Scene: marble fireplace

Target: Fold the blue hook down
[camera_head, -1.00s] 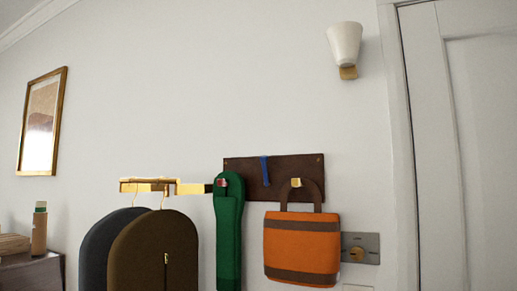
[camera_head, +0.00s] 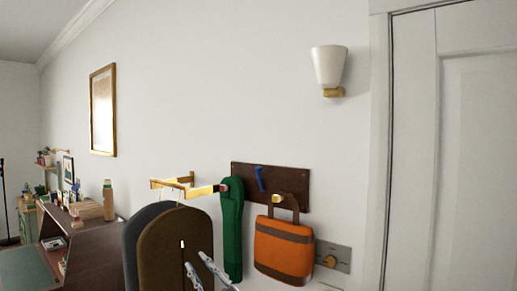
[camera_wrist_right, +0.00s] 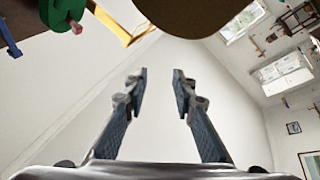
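The blue hook (camera_head: 260,178) sticks up on a dark brown wooden board (camera_head: 297,172) fixed to the wall. It stands between a green hanging item (camera_head: 231,230) on the left and an orange bag with brown bands (camera_head: 284,249) on the right. My right gripper (camera_head: 199,270) shows at the bottom of the head view, below and left of the hook, in front of the brown garment bag. In the right wrist view my right gripper (camera_wrist_right: 157,78) has its two fingers apart with nothing between them. My left gripper is not in view.
Dark and brown garment bags (camera_head: 160,240) hang from a brass rail (camera_head: 172,184) left of the board. A switch plate (camera_head: 333,257) is at lower right, beside a white door (camera_head: 480,150). A wooden desk (camera_head: 100,245) stands at left. The wall above the board is clear.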

